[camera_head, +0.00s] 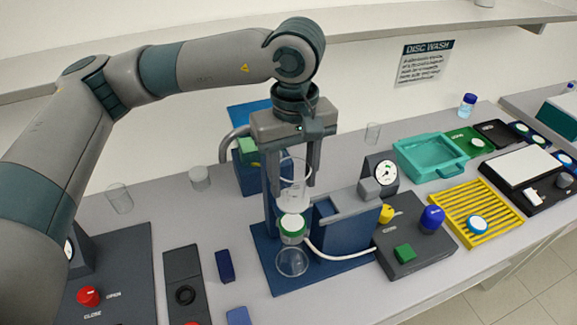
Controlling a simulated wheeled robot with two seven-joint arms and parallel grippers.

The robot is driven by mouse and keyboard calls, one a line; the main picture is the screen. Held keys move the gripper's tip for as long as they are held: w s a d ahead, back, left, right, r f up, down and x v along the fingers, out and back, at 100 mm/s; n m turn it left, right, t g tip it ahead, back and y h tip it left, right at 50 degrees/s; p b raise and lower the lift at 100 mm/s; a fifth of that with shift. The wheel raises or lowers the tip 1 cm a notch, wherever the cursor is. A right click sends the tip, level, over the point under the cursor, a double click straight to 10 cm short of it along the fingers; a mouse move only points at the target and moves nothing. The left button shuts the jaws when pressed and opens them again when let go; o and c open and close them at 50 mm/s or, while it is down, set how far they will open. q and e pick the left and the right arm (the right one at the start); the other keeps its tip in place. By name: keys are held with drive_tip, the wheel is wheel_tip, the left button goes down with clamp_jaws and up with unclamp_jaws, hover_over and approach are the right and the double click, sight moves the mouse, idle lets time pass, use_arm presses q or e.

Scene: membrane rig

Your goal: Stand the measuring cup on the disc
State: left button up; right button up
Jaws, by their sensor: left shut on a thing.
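My left gripper (292,184) points straight down over the stand and is shut on a clear measuring cup (294,170), whose round rim shows between the fingers. The cup is upright. Below it is a white round disc piece with a green rim (292,226) on the blue stand (326,277). The cup's lower end is close above this piece; I cannot tell whether they touch. A clear round vessel (292,263) sits under the green-rimmed piece. My right gripper is not in view.
A white hose (340,255) runs from the stand to a dark box with knobs (415,240). A gauge (387,173) stands behind. A yellow rack (470,208) and teal tray (431,158) are at right. Clear glasses (119,198) stand at left. The front left holds control panels (120,270).

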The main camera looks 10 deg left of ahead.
sight(293, 201)
use_arm(q)
drive_tip(key=shift+s, duration=0.1)
drive_tip(key=shift+f, duration=0.2)
drive_tip(key=shift+f+b, duration=0.65)
drive_tip(key=shift+f, duration=2.05)
drive_tip(key=shift+f+b, duration=0.3)
drive_tip(key=shift+b, duration=0.05)
drive_tip(key=shift+f+b, duration=0.15)
drive_tip(key=shift+b, duration=0.45)
drive_tip(key=shift+f+b, duration=0.15)
drive_tip(key=shift+b, duration=0.3)
drive_tip(key=o, duration=1.1)
drive_tip(key=shift+o, duration=0.2)
